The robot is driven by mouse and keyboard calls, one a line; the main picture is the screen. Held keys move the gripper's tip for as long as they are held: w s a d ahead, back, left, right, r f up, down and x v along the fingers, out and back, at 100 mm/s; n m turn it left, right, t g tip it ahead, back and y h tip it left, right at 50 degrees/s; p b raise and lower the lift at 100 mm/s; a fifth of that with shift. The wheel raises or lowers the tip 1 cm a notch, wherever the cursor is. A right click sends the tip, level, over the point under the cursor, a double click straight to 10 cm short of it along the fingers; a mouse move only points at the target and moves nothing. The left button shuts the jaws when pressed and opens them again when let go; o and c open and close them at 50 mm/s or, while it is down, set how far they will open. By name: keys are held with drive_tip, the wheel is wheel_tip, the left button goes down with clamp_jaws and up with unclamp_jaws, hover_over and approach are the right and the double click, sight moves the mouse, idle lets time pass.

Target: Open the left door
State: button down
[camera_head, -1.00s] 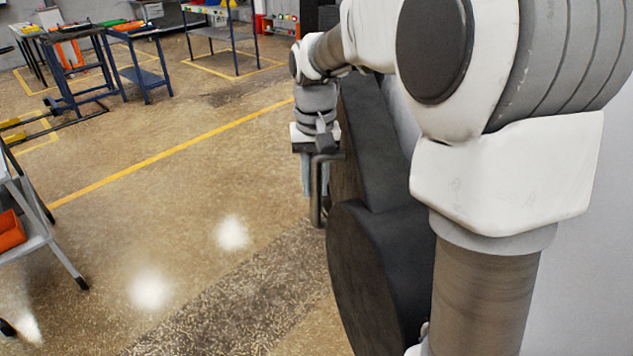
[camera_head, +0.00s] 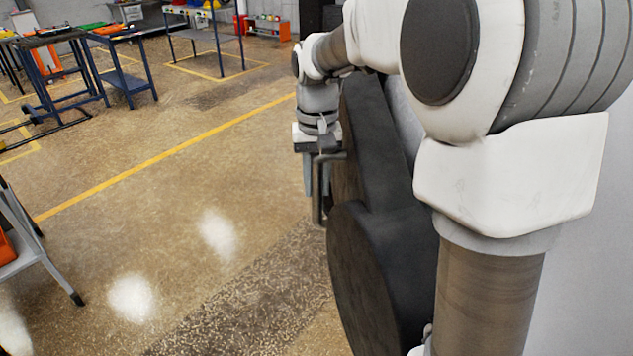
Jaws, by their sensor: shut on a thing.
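The furnace's left door (camera_head: 368,275) is a dark, thick shape with a rounded lower part, seen nearly edge-on in the middle of the view. A dark bent bar handle (camera_head: 318,205) stands out from its left side. My gripper (camera_head: 309,180) points down at the handle and is shut on it. The exact contact between fingers and bar is small and partly hidden. My arm hides much of the door's right side and whatever lies behind it.
Open floor with a yellow line (camera_head: 165,157) lies left of the door. Blue tables (camera_head: 128,80) stand at the back left. A grey cart (camera_head: 28,245) is cut off at the left edge. A light grey surface (camera_head: 575,270) is at the right.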

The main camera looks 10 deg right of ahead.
drive_tip(key=shift+s+f, duration=0.1)
idle(0.4)
drive_tip(key=c, duration=0.7)
unclamp_jaws()
wheel_tip(320, 180, up, 18)
drive_tip(key=shift+f+p, duration=0.2)
drive_tip(key=shift+p, duration=0.3)
